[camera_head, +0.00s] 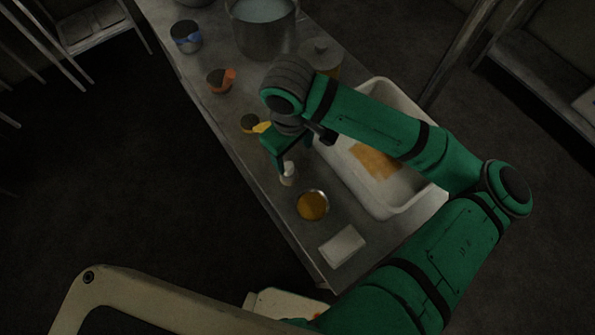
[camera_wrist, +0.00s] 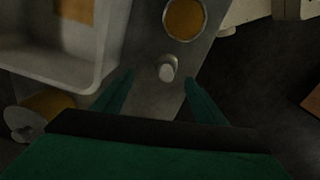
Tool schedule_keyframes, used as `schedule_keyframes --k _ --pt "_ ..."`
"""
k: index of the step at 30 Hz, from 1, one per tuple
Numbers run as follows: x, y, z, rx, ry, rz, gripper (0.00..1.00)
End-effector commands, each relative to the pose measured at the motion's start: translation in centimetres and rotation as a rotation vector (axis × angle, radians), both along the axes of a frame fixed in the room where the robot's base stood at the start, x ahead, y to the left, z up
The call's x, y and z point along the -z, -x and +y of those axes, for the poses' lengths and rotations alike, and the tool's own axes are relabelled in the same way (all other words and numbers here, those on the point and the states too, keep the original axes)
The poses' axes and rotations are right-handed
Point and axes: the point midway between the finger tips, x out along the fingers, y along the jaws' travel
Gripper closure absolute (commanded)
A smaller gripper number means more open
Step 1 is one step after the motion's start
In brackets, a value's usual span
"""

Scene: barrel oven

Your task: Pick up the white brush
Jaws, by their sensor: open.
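The white brush (camera_head: 289,177) is a small pale upright piece on the grey table, just below my gripper (camera_head: 284,160) in the head view. In the wrist view the white brush (camera_wrist: 168,68) lies ahead, between the lines of my two green fingers. My gripper (camera_wrist: 159,80) is open and empty, pointing down over the table. The arm hides part of the table behind the gripper. Whether the fingertips reach down beside the brush cannot be told.
A round orange-filled tin (camera_head: 313,206) stands close to the brush, with a white block (camera_head: 342,246) near the table's end. A white tray (camera_head: 402,203) is to the right. Coloured cups, including an orange one (camera_head: 221,81), and a metal pot (camera_head: 262,35) stand farther back.

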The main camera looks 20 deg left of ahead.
Motion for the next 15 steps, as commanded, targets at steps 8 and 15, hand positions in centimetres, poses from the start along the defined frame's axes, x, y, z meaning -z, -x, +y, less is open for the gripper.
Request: schedule_keyframes --k 8,15 --pt "2.9 1.5 1.4 -0.096 -0.007 0.06 0.35" --pt "5.8 1.3 1.4 -0.093 -0.006 0.056 0.35"
